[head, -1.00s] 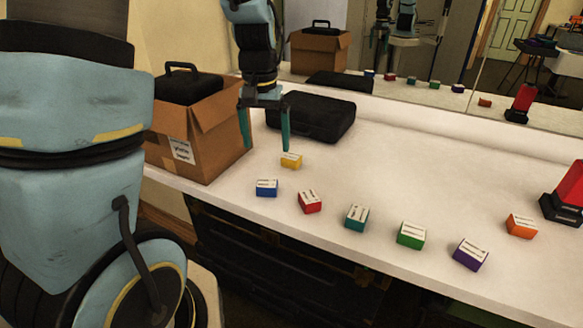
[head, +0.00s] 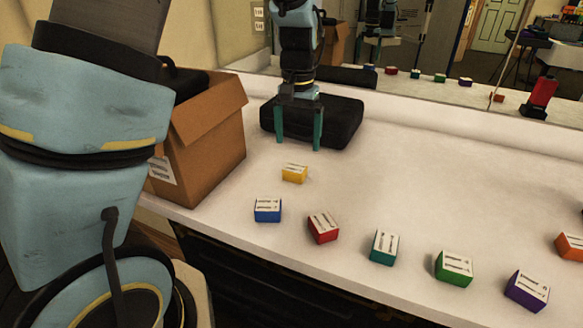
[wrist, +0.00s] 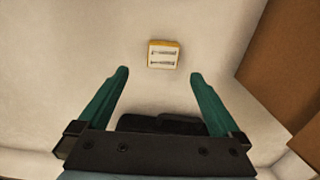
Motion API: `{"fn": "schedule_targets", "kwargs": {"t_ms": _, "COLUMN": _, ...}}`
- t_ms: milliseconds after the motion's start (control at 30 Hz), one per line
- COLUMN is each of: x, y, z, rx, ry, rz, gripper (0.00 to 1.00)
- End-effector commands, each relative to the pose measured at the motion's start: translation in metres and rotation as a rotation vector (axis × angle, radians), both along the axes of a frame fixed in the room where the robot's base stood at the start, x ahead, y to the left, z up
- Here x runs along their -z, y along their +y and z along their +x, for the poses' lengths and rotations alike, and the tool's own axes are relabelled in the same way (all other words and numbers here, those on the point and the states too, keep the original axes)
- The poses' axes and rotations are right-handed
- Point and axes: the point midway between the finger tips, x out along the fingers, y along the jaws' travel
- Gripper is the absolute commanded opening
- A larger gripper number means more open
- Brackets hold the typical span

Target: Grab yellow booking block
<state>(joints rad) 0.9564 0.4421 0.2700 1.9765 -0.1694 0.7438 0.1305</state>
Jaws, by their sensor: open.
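The yellow booking block (head: 294,173) is a small box with a white printed top, lying on the white counter (head: 430,185) near the cardboard box. In the wrist view the yellow block (wrist: 163,54) lies beyond the fingertips, roughly centred between them. My gripper (head: 298,144) has green fingers pointing down, spread apart, with nothing between them. It is above the counter, behind the yellow block and in front of the black case. The gripper also shows in the wrist view (wrist: 160,75).
A black case (head: 340,122) lies behind my gripper. An open cardboard box (head: 205,140) stands at the left. Blue (head: 268,210), red (head: 323,228), teal (head: 384,248), green (head: 454,268), purple (head: 527,290) and orange (head: 572,246) blocks line the front and right. A mirror is behind the counter.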

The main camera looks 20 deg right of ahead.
Motion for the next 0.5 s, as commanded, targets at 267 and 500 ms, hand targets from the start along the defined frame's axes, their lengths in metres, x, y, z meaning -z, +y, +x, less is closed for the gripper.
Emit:
{"fn": "schedule_targets", "kwargs": {"t_ms": 267, "x": 0.038, "y": 0.001, "z": 0.000, "rx": -0.001, "ry": 0.002, "rz": 0.001, "gripper": 1.00}}
{"fn": "schedule_targets", "kwargs": {"t_ms": 500, "x": 0.059, "y": 0.004, "z": 0.001, "rx": -0.003, "ry": 0.003, "rz": 0.004, "gripper": 1.00}}
